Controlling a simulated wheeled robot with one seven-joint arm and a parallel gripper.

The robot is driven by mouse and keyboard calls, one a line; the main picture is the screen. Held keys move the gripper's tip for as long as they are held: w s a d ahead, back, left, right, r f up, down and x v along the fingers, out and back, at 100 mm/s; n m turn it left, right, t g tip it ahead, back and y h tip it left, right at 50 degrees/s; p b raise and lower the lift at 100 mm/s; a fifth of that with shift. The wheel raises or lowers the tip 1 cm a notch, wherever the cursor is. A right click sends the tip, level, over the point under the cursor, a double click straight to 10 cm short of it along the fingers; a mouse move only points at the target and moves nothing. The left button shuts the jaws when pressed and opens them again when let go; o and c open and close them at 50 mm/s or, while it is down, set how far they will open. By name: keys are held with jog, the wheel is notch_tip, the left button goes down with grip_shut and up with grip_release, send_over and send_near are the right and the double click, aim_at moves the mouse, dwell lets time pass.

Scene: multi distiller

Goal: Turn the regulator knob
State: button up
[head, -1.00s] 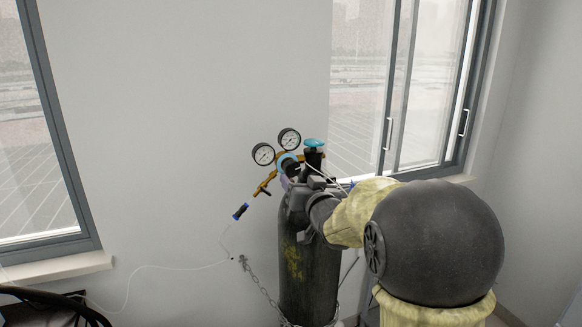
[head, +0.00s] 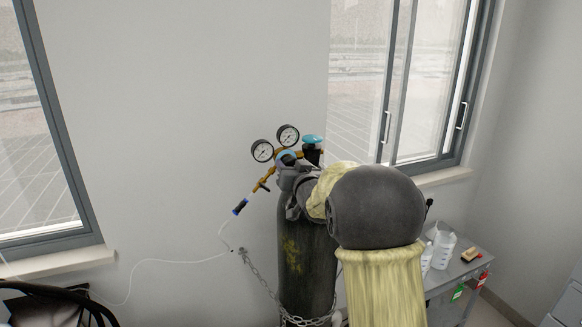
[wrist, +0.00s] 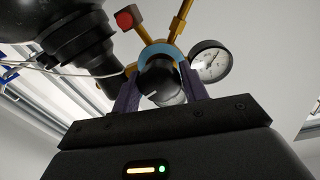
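The regulator knob (wrist: 163,80) is a short black cylinder in the wrist view, in front of the regulator's light-blue ring (wrist: 160,50). My gripper (wrist: 162,92) has its two purple-dark fingers on the left and right sides of the knob, spread apart with the knob between them. I cannot tell whether either finger touches it. In the head view my gripper (head: 287,166) is at the regulator (head: 268,180), a brass fitting on top of the dark gas cylinder (head: 300,265). The gripper and wrist hide the knob there.
Two round gauges (head: 274,142) stand above the regulator. The cylinder valve's blue handwheel (head: 312,139) is close on the right. A chain (head: 262,284) holds the cylinder. A thin white hose (head: 170,262) runs left. A grey table (head: 470,268) with bottles stands at right.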

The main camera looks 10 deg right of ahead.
jog(key=c, duration=0.4)
jog(key=shift+d+f+n+b, duration=0.1)
jog(key=shift+n+b, duration=0.3)
jog(key=shift+b, duration=0.4)
jog(key=shift+f+n+b, duration=0.1)
jog(key=shift+n+b, duration=0.5)
jog(key=shift+b, duration=0.25)
jog(key=n+b, duration=0.3)
jog(key=b, duration=0.1)
jog(key=n+b, duration=0.5)
jog(key=shift+t+y, duration=0.3)
jog(key=shift+y, duration=0.1)
jog(key=shift+r+n+b, duration=0.15)
jog(key=shift+n+b, duration=0.5)
jog(key=shift+n, duration=0.45)
jog(key=shift+r+n+b, duration=0.1)
jog(key=shift+n+b, duration=0.5)
jog(key=shift+n, duration=0.5)
